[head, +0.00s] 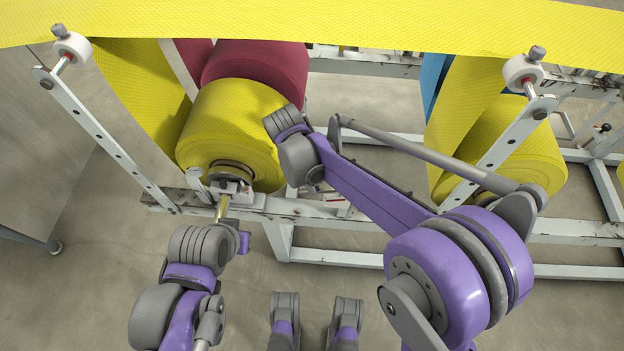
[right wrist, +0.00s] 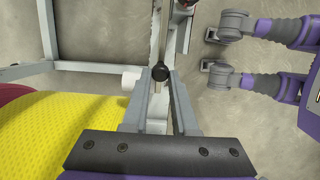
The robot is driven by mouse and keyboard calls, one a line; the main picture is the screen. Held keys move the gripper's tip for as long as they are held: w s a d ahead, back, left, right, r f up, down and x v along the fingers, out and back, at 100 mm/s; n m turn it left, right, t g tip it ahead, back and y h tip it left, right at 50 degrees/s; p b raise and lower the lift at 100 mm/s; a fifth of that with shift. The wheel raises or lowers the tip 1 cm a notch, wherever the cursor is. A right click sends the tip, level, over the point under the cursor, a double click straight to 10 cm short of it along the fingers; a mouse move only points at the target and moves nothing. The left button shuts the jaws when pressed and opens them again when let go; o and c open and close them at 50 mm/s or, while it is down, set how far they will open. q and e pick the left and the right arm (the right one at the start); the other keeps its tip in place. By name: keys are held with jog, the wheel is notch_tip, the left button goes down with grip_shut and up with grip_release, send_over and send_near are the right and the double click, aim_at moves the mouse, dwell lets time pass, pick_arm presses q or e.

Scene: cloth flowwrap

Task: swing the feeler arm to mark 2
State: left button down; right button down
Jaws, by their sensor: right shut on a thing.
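The feeler arm shows in the right wrist view as a thin rod with a black ball knob (right wrist: 160,73). My right gripper (right wrist: 162,78) has its two grey fingers closed in on the knob, with the rod running away beyond the fingertips. In the head view, my right arm reaches to just right of the near yellow roll, and its wrist and forearm cover the feeler arm. I cannot read the marks or mark 2. My left arm's end is low in the head view, below the brass-coloured shaft (head: 222,208); its fingers cannot be made out.
The yellow roll (head: 228,125) stands left of my right wrist, with a dark red roll (head: 258,70) behind it. Slanted perforated bars (head: 110,140) flank the unwind frame (head: 335,256). Yellow cloth (head: 330,25) spans the top. Grey floor is open in front.

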jog(key=shift+a, duration=0.3)
jog(key=c, duration=0.7)
grip_release()
jog(key=p+v, duration=0.1)
jog(key=v, duration=0.9)
jog(key=shift+r+p, duration=0.3)
jog(key=shift+r, duration=0.1)
